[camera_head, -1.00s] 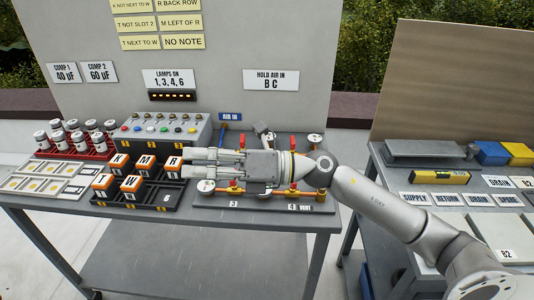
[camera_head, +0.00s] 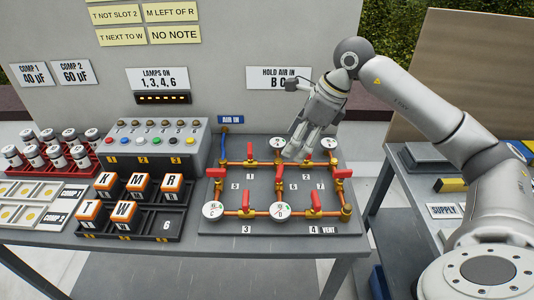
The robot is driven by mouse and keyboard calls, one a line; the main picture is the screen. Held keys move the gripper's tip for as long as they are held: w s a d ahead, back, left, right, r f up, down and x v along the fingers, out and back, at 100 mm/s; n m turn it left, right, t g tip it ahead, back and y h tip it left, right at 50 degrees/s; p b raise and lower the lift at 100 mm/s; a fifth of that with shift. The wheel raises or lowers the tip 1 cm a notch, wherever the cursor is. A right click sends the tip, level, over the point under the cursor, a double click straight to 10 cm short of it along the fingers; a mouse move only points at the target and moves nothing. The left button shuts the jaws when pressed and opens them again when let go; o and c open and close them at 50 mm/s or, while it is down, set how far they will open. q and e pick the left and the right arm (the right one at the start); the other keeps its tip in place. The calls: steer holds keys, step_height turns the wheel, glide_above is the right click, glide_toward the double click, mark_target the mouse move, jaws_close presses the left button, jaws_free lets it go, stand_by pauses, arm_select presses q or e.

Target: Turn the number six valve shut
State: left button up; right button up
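The valve board (camera_head: 350,225) lies on the table, with orange pipes, round gauges and several red-handled valves. The label 6 (camera_head: 293,188) sits beside a red handle (camera_head: 279,172) on the middle pipe run. This handle appears to lie along its pipe, though its exact angle is hard to tell. My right gripper (camera_head: 297,157) points down over the back of the board, behind and to the right of that handle. Its two fingers look apart, with nothing seen between them. It partly hides the back pipe and a gauge. My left gripper is not in view.
Other red handles stand close by, including one (camera_head: 316,202) near the label 4 and one (camera_head: 344,174) at the right. A lamp box (camera_head: 155,145) and a black tray (camera_head: 170,222) of lettered blocks stand left of the board. A backboard (camera_head: 230,60) rises behind.

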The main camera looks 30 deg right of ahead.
mark_target(281, 170)
steer(key=x, duration=0.4)
steer(key=p+x, duration=0.1)
steer(key=x, duration=0.1)
steer(key=shift+s, duration=0.3)
steer(key=x, duration=0.2)
steer(key=shift+w+a+f, duration=0.1)
steer(key=shift+w+f, duration=0.1)
steer(key=shift+f, duration=0.1)
steer(key=shift+w+a+f+p, duration=0.15)
steer(key=shift+f+p, duration=0.15)
steer(key=shift+f, duration=0.35)
steer(key=shift+c, duration=2.9)
steer(key=c, duration=0.4)
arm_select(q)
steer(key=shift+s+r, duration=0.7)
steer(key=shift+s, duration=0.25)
arm_select(e)
steer(key=shift+c, duration=0.2)
